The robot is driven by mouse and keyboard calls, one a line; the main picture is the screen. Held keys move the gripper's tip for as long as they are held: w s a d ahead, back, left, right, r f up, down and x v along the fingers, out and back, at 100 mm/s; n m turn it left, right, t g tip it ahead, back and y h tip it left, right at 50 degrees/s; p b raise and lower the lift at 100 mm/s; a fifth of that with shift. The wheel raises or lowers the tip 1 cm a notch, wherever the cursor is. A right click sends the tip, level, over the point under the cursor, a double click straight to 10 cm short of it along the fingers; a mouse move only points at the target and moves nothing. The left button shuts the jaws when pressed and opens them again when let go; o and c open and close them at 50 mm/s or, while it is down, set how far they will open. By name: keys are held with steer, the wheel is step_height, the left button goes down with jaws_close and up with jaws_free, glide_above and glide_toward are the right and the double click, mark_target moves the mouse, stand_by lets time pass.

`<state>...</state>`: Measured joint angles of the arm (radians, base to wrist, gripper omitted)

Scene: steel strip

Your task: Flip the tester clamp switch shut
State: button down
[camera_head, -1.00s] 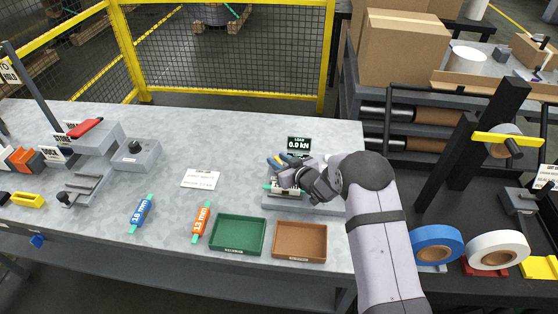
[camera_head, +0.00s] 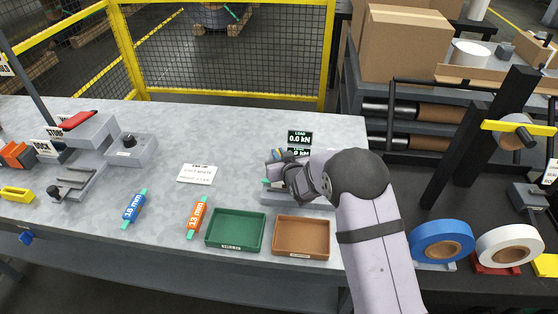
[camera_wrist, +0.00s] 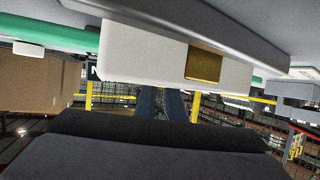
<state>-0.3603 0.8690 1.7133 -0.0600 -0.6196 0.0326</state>
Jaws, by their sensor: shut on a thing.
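The tester (camera_head: 275,199) sits on the bench behind the trays, its display (camera_head: 299,137) reading 0.0 kN. My gripper (camera_head: 278,157) is over it, and my wrist hides most of it and its clamp switch. In the wrist view a white block with a brass patch (camera_wrist: 140,60) fills the upper middle, with a green strip (camera_wrist: 45,33) showing behind it on both sides. My fingers (camera_wrist: 163,103) are close together and run behind the white block. It hides their tips and what they hold, which looks like the clamp switch.
A green tray (camera_head: 235,230) and a brown tray (camera_head: 302,236) stand in front of the tester. An orange 13 mm piece (camera_head: 196,217) and a blue 18 mm piece (camera_head: 134,208) lie left of them. The bench behind the card (camera_head: 199,173) is clear.

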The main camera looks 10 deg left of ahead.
steer(key=shift+r+m+h+b, duration=0.15)
steer(key=shift+m+h+b, duration=0.2)
steer(key=shift+m+h, duration=0.05)
steer(key=c, duration=1.8)
jaws_free()
steer(key=shift+c, duration=0.2)
steer(key=shift+s, duration=0.15)
steer(key=shift+s+d+r+b, duration=0.15)
steer(key=shift+s+d+b, duration=0.15)
steer(key=shift+s, duration=0.25)
steer(key=shift+b+v, duration=0.8)
steer(key=shift+v, duration=2.1)
steer(key=shift+a, duration=0.1)
